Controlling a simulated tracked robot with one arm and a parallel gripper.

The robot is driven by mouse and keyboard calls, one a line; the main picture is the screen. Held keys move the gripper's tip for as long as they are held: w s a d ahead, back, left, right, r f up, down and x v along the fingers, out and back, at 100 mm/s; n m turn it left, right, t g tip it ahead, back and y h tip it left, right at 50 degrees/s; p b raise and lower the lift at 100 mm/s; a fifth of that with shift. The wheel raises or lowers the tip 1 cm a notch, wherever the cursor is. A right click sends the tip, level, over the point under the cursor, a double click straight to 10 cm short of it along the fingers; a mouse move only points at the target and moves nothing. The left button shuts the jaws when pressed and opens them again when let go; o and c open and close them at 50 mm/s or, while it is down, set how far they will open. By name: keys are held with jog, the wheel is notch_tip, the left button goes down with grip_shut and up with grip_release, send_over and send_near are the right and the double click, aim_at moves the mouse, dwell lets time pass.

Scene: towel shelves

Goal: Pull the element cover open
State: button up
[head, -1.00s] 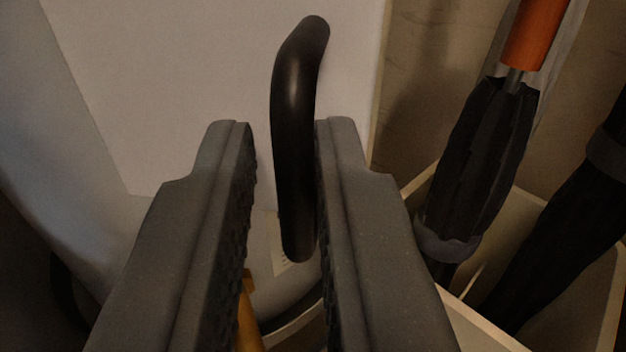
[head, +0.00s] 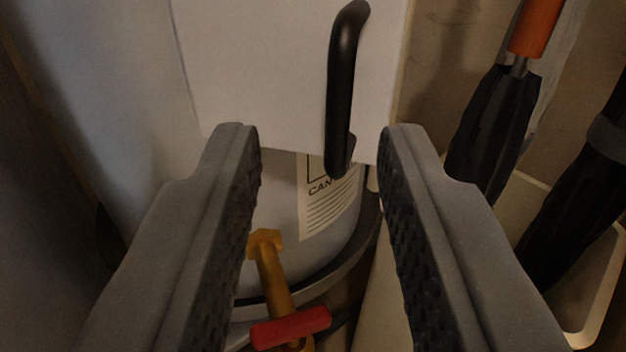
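The element cover (head: 260,75) is a pale flat panel at the top middle, on the front of a rounded white tank (head: 270,215). Its black bar handle (head: 341,90) stands upright near the cover's right edge. My gripper (head: 315,135) is open, its two grey padded fingers wide apart. The handle's lower end shows between the fingertips, nearer the right one, and neither finger appears to touch it. Whether the handle lies between the fingers in depth or beyond them, I cannot tell.
A brass valve (head: 268,265) with a red handle (head: 290,328) sticks out low on the tank, below the cover. A printed label (head: 328,195) shows under the cover. At right, folded umbrellas (head: 490,135) stand in a cream bin (head: 606,290).

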jog(key=shift+s+a, duration=0.15)
jog(key=shift+s, duration=0.9)
